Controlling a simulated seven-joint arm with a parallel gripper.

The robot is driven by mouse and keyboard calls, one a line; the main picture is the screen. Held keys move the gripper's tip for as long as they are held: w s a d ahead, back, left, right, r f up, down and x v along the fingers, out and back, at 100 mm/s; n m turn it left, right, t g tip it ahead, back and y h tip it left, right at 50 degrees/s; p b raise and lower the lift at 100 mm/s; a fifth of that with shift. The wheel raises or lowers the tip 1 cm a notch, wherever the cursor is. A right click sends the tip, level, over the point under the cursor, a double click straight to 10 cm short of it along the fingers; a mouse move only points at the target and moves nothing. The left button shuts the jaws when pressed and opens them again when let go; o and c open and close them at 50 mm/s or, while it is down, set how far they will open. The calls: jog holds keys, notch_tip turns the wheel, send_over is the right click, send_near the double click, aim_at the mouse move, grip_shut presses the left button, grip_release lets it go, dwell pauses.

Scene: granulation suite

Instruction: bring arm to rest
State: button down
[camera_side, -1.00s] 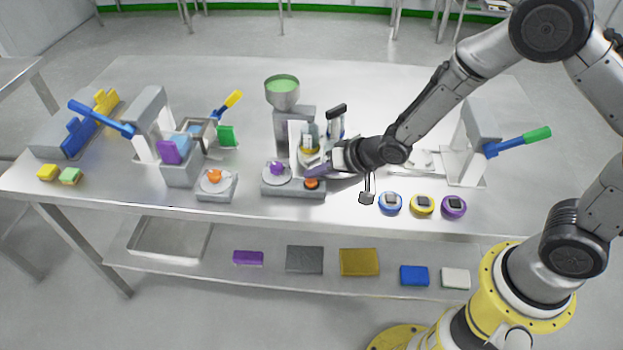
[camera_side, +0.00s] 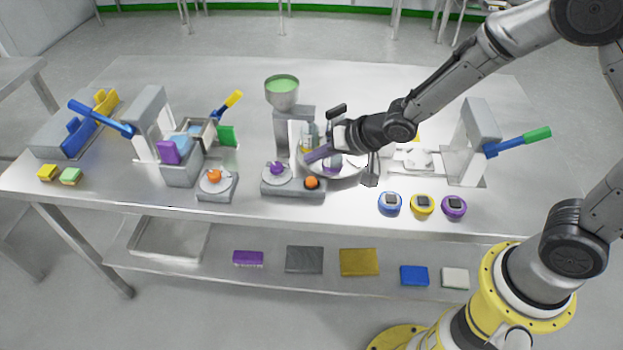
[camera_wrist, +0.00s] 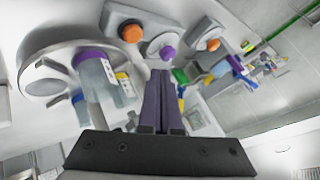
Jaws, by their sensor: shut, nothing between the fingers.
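In the side view my gripper (camera_side: 312,156) hangs over the middle of the table (camera_side: 420,75), at the round grey tray (camera_side: 350,171). Its purple-grey fingers point left and are together with nothing between them. In the wrist view the fingers of my gripper (camera_wrist: 160,76) lie side by side, tips toward the purple knob on a round plate. Whether the fingers touch anything below is unclear, but they look clear of the tabletop. The gripper partly hides the round tray and the containers on it in the side view.
A grey base with the purple knob (camera_side: 277,168) and orange knob (camera_side: 311,183) stands in front. A hopper with green contents (camera_side: 282,89) is behind. Three round timers (camera_side: 422,204) sit front right. A press with a green-tipped lever (camera_side: 519,140) stands right. The back of the table is clear.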

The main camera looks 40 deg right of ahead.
jog(key=shift+r, duration=0.4)
jog(key=s+d+r+t+h, duration=0.1)
jog(key=d+r, duration=0.2)
jog(key=r, duration=0.4)
jog(key=s+d+r+m+t, duration=0.1)
jog(key=s+d+r, duration=0.15)
jog(key=r, duration=0.35)
jog(key=s+d+r+t+h, duration=0.1)
jog(key=d+r, duration=0.2)
jog(key=r, duration=0.4)
jog(key=s+d+f+n+g, duration=0.2)
jog(key=s+n+g, duration=0.1)
jog(key=s, duration=0.9)
jog(key=s+d+f+n+g+h, duration=0.1)
jog(key=s+d+f+n+g, duration=0.1)
jog(key=s, duration=1)
jog(key=shift+f+n+g, duration=0.3)
jog(key=shift+n+g, duration=0.1)
jog(key=shift+g, duration=0.1)
jog(key=shift+w, duration=0.1)
